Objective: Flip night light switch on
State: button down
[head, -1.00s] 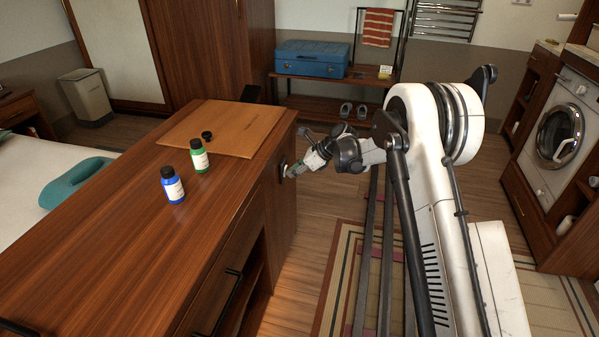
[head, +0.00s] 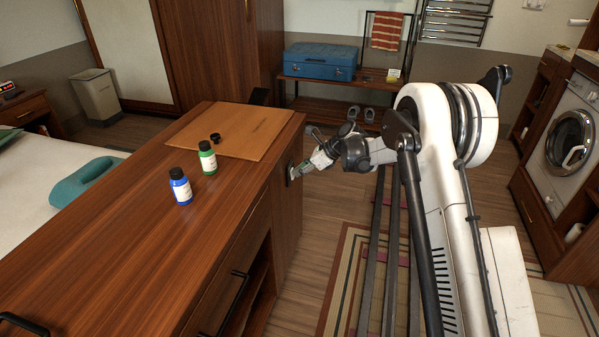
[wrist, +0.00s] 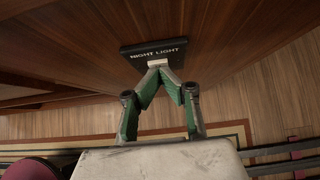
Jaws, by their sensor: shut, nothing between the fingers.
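The night light switch is a dark plate (wrist: 170,46) with the words NIGHT LIGHT and a small pale rocker (wrist: 157,62), seen in the wrist view. It is mounted on the wooden end panel of the counter, and in the head view its plate (head: 289,174) shows partly behind my gripper. My gripper (wrist: 160,72) has its green fingers brought together at the tips, right at the pale rocker. It appears to touch the rocker, but contact is hard to confirm. The fingers hold nothing. In the head view my gripper (head: 297,172) is at the panel. The rocker's on or off position cannot be told.
On the counter top (head: 130,235) stand a blue bottle (head: 180,187) and a green bottle (head: 207,158). The floor (head: 320,210) beside the counter's end is clear.

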jog(key=shift+d, duration=0.15)
jog(key=d+f+p+v, duration=0.1)
jog(key=p+v, duration=0.1)
jog(key=v, duration=1.1)
jog(key=shift+s+d+f, duration=0.2)
jog(key=shift+s, duration=0.05)
jog(key=shift+s, duration=0.1)
